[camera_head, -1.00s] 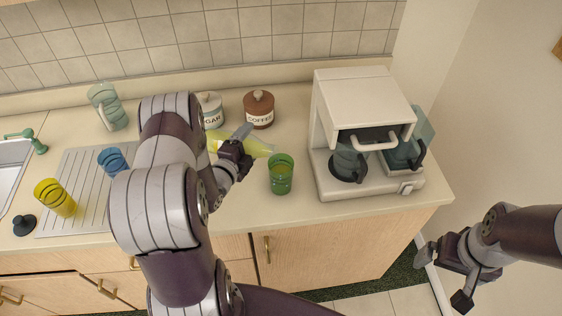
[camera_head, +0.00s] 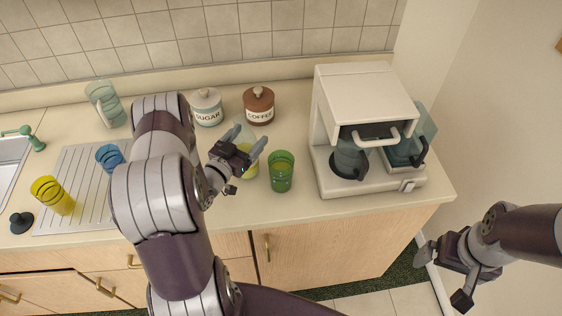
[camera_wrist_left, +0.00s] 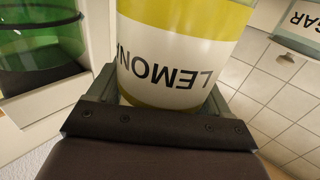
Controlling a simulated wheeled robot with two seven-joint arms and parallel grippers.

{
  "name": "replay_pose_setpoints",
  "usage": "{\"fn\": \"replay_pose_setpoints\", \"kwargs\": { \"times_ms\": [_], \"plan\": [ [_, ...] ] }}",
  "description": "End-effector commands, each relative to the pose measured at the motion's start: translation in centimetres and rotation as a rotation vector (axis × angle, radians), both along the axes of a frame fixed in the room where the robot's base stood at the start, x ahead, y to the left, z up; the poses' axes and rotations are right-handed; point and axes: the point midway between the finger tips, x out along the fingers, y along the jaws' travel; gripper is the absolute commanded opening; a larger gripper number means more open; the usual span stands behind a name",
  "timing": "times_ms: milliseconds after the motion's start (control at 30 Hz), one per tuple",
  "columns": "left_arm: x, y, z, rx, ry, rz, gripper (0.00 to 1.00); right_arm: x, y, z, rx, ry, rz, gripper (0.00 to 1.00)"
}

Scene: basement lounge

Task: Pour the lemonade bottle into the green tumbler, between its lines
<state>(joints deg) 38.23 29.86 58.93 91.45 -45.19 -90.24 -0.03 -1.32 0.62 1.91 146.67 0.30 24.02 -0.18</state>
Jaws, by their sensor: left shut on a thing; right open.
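My left gripper (camera_head: 243,156) is shut on the lemonade bottle (camera_head: 248,172), which stands nearly upright just left of the green tumbler. The gripper hides much of the bottle; yellow shows below it and a clear part above. The left wrist view shows the bottle's white label (camera_wrist_left: 170,65) with yellow bands, between the fingers. The green tumbler (camera_head: 281,173) stands upright on the counter, apart from the bottle. It also shows in the left wrist view (camera_wrist_left: 40,50), with dark lines around it. I cannot tell its liquid level. My right gripper (camera_head: 452,272) is open and empty, beyond the counter's right end.
A white coffee maker (camera_head: 365,105) stands right of the tumbler. The sugar (camera_head: 208,112) and coffee (camera_head: 259,110) canisters stand behind. Yellow (camera_head: 55,197) and blue (camera_head: 108,157) tumblers and a clear pitcher (camera_head: 106,105) are at left, near the sink (camera_head: 12,165).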

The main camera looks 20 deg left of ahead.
Motion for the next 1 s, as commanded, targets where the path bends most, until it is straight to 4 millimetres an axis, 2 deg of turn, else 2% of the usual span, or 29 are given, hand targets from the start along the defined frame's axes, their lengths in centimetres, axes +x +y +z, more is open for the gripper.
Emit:
{"fn": "replay_pose_setpoints", "kwargs": {
  "times_ms": [267, 500, 600, 1000],
  "plan": [
    [0.1, 0.0, 0.7, 0.002, -0.003, 0.0, 0.25, 0.0, 0.0, 0.6, 0.0, 0.0, 0.0, 1.0],
    [0.1, 0.0, 4.5, 0.003, -0.003, 0.0, 0.25, 0.0, 0.0, 3.7, 0.0, 0.0, 0.0, 1.0],
    [0.1, 0.0, 5.5, 0.003, -0.002, 0.0, 0.25, 0.0, 0.0, 4.5, 0.0, 0.0, 0.0, 1.0],
    [0.1, 0.0, 5.2, 0.003, -0.002, 0.0, 0.25, 0.0, 0.0, 4.1, 0.0, 0.0, 0.0, 1.0]
  ]
}}
